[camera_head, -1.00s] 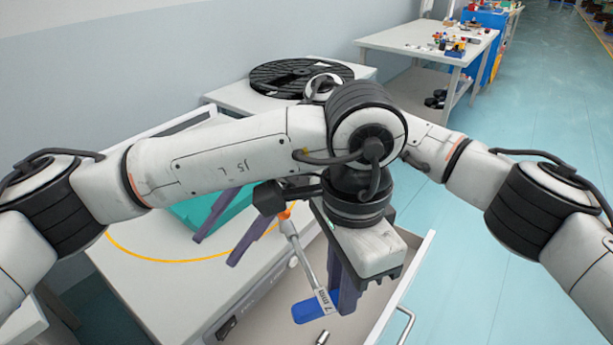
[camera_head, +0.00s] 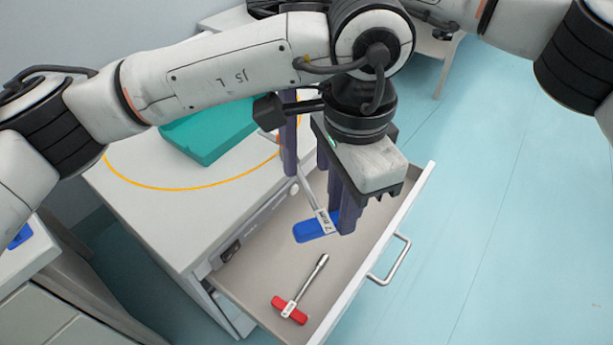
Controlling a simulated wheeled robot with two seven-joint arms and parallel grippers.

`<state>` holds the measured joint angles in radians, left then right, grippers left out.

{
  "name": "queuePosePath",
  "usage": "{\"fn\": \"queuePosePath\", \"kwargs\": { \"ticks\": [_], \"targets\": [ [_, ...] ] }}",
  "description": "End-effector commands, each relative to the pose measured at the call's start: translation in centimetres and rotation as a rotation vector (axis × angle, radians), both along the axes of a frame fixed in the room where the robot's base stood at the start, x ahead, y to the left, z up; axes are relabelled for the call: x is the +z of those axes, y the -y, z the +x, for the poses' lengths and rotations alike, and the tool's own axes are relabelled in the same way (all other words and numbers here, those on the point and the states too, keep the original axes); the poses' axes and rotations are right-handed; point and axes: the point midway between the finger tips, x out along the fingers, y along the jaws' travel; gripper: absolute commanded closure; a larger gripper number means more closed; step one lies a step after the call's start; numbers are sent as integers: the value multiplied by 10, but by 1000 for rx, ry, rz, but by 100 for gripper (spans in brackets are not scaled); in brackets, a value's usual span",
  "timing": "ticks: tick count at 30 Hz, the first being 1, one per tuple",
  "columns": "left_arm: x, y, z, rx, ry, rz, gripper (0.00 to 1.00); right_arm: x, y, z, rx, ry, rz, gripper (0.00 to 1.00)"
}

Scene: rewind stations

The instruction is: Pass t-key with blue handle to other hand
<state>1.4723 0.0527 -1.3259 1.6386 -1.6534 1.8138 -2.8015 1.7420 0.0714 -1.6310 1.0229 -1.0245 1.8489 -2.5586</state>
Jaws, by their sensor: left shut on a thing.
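The t-key with blue handle (camera_head: 308,231) hangs above the open drawer in the head view. Its handle points down and bears a white "7 mm" label; its metal shaft slants up to the left. My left gripper (camera_head: 343,222) is shut on the key at the handle, its dark purple fingers pointing down. A dark purple finger of my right gripper (camera_head: 290,145) shows beside the upper shaft, behind my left wrist. The rest of that gripper is hidden, and I cannot tell whether it touches the shaft.
A t-key with red handle (camera_head: 290,308) lies in the open drawer (camera_head: 245,283) below. A teal box (camera_head: 207,137) sits on the cabinet top (camera_head: 150,205), crossed by a yellow curved line. The drawer handle (camera_head: 392,262) sticks out to the right, with clear floor beyond.

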Motion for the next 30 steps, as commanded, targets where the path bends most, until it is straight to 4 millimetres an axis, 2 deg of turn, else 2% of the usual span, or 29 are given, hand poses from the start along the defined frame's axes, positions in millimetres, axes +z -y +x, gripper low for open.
{"fn": "queuePosePath", "kwargs": {
  "ticks": [3, 9, 21, 27, 30],
  "targets": [
    [0, 0, 0, 0, 0, 0, 100, -20, 0, -10, 0, -2, -1, 69],
    [0, 0, 0, 0, 0, 0, 100, -41, -1, -19, 0, 0, 1, 69],
    [0, 0, 0, 0, 0, 0, 100, -48, -1, -22, -2, 0, 2, 69],
    [0, 0, 0, 0, 1, -2, 100, -47, -2, -23, 0, -1, 3, 100],
    [0, 1, 0, -2, 2, -5, 100, -47, -3, -23, 0, -2, 6, 100]
  ]
}}
